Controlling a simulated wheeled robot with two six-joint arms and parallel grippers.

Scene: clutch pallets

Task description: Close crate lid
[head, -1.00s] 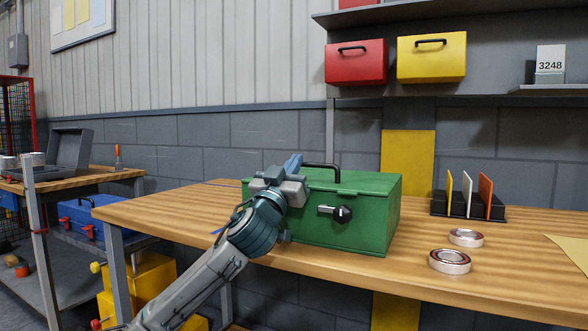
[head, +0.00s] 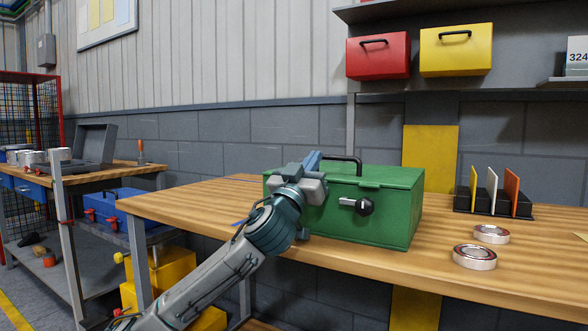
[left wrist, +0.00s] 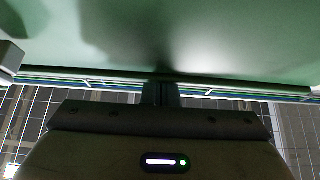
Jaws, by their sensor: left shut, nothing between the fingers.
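The green crate (head: 385,222) stands on the wooden table with its lid (head: 390,177) down flat on the box. A black handle arches over the top, and a latch with a black knob (head: 364,207) is on the front. My left gripper (head: 313,163) is at the crate's left end, over the lid's left edge, with its fingers shut and empty. In the left wrist view a green surface (left wrist: 220,40) of the crate fills the top, close to the gripper (left wrist: 160,90). Contact is hard to tell. My right gripper is not in view.
Two round metal parts (head: 474,257) lie right of the crate. A black rack (head: 492,207) with coloured plates stands behind them. Red (head: 379,57) and yellow (head: 456,50) boxes sit on the shelf above. Another workbench with a grey open case (head: 93,147) is at the left.

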